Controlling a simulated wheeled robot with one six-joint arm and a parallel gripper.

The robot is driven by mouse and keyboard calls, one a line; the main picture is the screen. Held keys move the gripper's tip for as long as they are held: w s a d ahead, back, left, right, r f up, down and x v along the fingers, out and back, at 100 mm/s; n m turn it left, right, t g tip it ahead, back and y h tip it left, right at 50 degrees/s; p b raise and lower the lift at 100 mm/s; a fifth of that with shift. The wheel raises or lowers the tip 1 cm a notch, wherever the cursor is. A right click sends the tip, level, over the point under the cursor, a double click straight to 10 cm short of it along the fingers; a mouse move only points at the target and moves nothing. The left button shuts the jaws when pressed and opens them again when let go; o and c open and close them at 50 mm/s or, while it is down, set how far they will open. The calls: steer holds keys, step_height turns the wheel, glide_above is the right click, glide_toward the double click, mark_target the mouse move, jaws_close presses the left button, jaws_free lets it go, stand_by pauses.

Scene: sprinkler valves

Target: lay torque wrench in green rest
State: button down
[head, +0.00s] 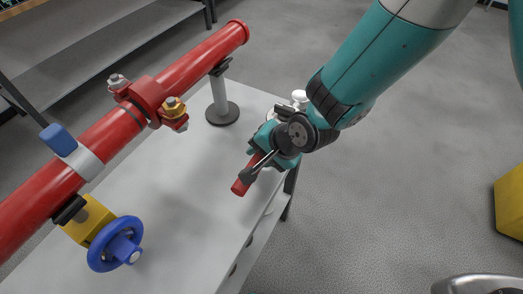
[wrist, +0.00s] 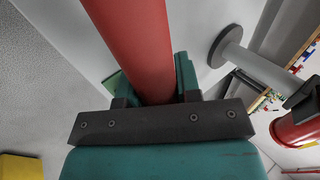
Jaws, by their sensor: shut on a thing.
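My gripper (head: 255,170) is shut on a red cylindrical bar, seemingly the torque wrench's handle (head: 241,187), over the right edge of the bench. In the wrist view the red handle (wrist: 137,45) runs up and away from between the jaws (wrist: 155,98). The wrench's other end is hidden by my gripper and wrist. A green patch (wrist: 116,84) shows beside the left jaw in the wrist view; I cannot tell whether it is the green rest or part of my gripper. The green rest is not clearly seen in the head view.
A red pipe (head: 195,62) with clamps and a blue valve wheel (head: 116,244) runs along the left of the white bench (head: 185,190). A grey post (head: 219,95) holds the pipe. The bench middle is clear. A yellow block (head: 509,205) stands at the far right.

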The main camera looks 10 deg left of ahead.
steer(key=shift+f, duration=0.4)
steer(key=c, duration=0.8)
jaws_free()
steer(key=shift+o, duration=0.3)
steer(key=shift+f, duration=0.1)
steer(key=shift+d, duration=0.1)
steer(key=v, duration=1.7)
steer(key=shift+r, duration=0.25)
steer(key=shift+s, duration=0.1)
